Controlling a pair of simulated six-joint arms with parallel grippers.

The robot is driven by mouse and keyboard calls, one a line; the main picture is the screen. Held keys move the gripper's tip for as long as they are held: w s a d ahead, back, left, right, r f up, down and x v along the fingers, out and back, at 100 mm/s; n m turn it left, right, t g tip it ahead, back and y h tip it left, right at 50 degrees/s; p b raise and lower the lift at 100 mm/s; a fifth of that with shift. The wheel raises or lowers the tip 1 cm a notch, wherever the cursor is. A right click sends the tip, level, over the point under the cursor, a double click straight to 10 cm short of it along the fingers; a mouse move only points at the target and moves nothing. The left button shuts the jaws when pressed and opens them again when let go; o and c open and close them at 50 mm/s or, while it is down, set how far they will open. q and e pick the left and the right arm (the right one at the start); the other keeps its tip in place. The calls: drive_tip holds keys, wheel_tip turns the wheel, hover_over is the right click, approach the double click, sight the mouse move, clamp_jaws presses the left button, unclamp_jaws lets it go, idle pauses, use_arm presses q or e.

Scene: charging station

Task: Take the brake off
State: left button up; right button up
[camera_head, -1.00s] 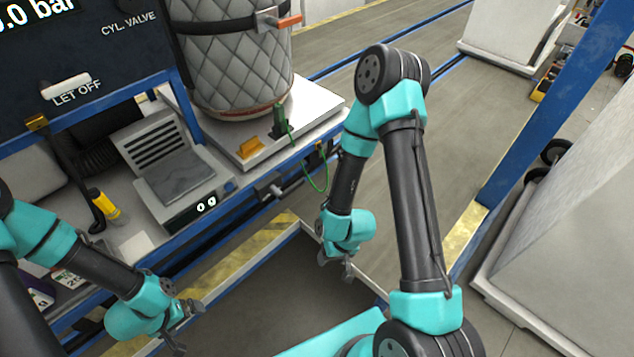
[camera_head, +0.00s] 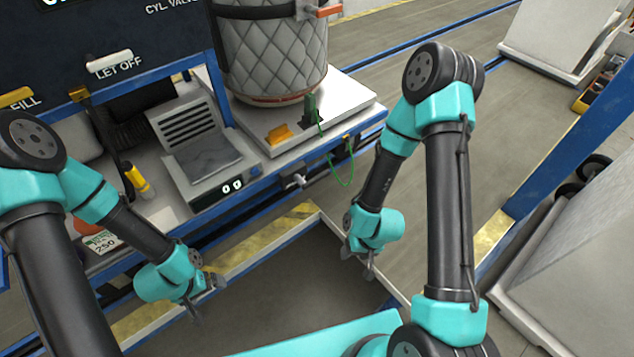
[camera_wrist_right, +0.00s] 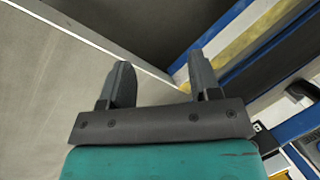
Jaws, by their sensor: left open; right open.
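No part labelled as a brake can be made out. An orange wedge-like piece (camera_head: 279,134) sits on the white platform (camera_head: 345,97) at the foot of the quilted cylinder (camera_head: 270,55); I cannot tell if it is the brake. A small metal fitting (camera_head: 295,181) sticks out from the blue frame below the platform. My left gripper (camera_head: 207,295) is open and empty, low in front of the bench. My right gripper (camera_head: 359,263) is open and empty, in front of and below the platform; the right wrist view shows its parted fingers (camera_wrist_right: 160,72) with nothing between them.
A scale (camera_head: 205,150) and a yellow-and-black tool (camera_head: 138,180) are on the bench. A green cable (camera_head: 345,180) hangs from the platform edge. A yellow floor strip (camera_head: 265,240) runs past the bench. A blue post (camera_head: 560,150) and pale box (camera_head: 580,250) stand right.

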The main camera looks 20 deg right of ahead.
idle(0.5)
drive_tip(key=shift+c, duration=0.8)
drive_tip(key=w+d+m+t+y, duration=0.1)
drive_tip(key=w+m+t+y, duration=0.1)
drive_tip(key=w+m+t, duration=0.4)
drive_tip(key=w+d+r+m+t+y, duration=0.1)
drive_tip(key=w+d+r+m+t, duration=0.1)
drive_tip(key=w+r+m+t, duration=0.3)
wheel_tip(320, 180, up, 3)
drive_tip(key=t, duration=0.4)
drive_tip(key=shift+w+f+m+t, duration=0.2)
drive_tip(key=shift+m+t, duration=0.1)
drive_tip(key=shift+t, duration=0.1)
